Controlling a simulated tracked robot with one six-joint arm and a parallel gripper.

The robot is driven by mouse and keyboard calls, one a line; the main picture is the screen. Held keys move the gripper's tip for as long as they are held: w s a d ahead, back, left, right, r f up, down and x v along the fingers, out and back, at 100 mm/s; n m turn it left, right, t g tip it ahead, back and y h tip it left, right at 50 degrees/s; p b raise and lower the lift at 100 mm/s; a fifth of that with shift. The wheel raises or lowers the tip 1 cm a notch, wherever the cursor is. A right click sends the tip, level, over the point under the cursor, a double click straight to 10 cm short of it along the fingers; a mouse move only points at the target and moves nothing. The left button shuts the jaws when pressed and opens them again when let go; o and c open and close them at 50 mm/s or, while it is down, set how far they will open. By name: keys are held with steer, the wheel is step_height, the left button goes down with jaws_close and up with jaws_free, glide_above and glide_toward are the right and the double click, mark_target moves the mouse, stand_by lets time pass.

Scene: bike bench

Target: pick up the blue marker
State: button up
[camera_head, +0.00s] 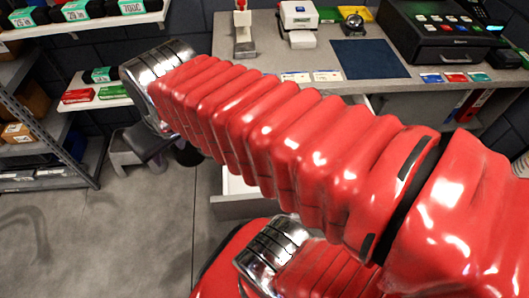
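I cannot make out a blue marker in this view. My red ribbed arm crosses the middle of the picture and covers part of the counter and the floor. My gripper does not show. An open drawer (236,206) under the counter (270,52) is partly hidden behind my arm, and most of its inside cannot be seen.
On the counter are a dark blue mat (370,58), a black cash register (437,38), a white device (298,15), a bell (353,20) and small coloured cards (455,77). A grey stool (140,148) and shelves (45,140) stand left. Floor is clear front left (100,240).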

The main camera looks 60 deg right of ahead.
steer(key=w+d+f+m+g, duration=0.1)
steer(key=d+f+m+g, duration=0.15)
steer(key=d, duration=0.55)
steer(key=w+d+f+m+g, duration=0.1)
steer(key=w+d+f+m, duration=0.2)
steer(key=d, duration=0.5)
steer(key=s+d+f+m, duration=0.2)
steer(key=s+d+f, duration=0.1)
steer(key=d, duration=0.3)
steer(key=s+d+f+m+g, duration=0.1)
steer(key=s+d+f+m, duration=0.1)
steer(key=d+f, duration=0.3)
steer(key=shift+s+d+f+y, duration=0.35)
steer(key=shift+s+d, duration=0.45)
steer(key=shift+d, duration=0.35)
steer(key=shift+f+g, duration=0.1)
steer(key=shift+g, duration=0.15)
steer(key=shift+f, duration=4.25)
